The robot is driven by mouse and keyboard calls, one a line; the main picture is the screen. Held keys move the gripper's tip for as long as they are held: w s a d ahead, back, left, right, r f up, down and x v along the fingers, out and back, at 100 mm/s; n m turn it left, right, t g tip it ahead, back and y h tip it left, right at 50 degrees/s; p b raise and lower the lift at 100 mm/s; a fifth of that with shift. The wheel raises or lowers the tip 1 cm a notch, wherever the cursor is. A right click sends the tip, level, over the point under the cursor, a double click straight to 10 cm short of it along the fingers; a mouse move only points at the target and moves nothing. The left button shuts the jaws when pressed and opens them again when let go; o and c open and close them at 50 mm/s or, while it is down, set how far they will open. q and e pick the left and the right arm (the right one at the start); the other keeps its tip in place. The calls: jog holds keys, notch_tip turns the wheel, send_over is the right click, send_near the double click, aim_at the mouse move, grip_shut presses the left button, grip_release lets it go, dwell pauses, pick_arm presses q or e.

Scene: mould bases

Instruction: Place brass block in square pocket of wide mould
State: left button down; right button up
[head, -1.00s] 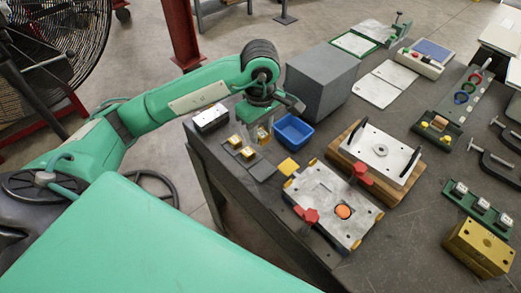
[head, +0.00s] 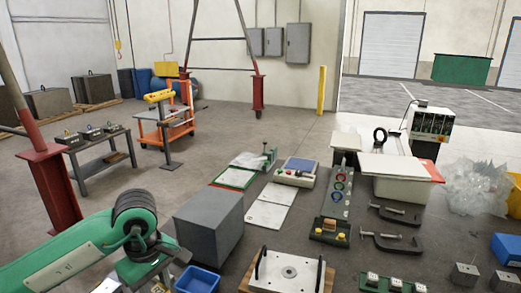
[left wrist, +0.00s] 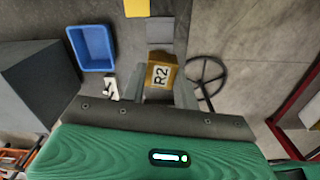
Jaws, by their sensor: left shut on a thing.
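The brass block (left wrist: 160,77), marked R2, sits between the fingers of my left gripper (left wrist: 162,72) in the left wrist view. The gripper is shut on it, above a dark surface. In the head view my left arm comes in at lower left, and its fingers and the block are not clearly visible. A metal plate with two black handles and a round central hole (head: 288,271) is cut off by the bottom edge of the head view. No square pocket shows in the frames now. My right gripper is not in view.
A blue bin (head: 197,280) stands beside a large grey block (head: 208,224); both also show in the left wrist view, the bin (left wrist: 92,48) left of the gripper. Black clamps (head: 395,243) and a green tray of small blocks (head: 392,284) lie to the right on the table.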

pick_arm(q)
notch_tip(320, 180, down, 10)
jog(key=s+d+m, duration=0.2)
jog(key=m, duration=1)
jog(key=shift+s+d+f, duration=0.15)
jog(key=shift+s+f, duration=0.05)
jog(key=shift+s, duration=0.2)
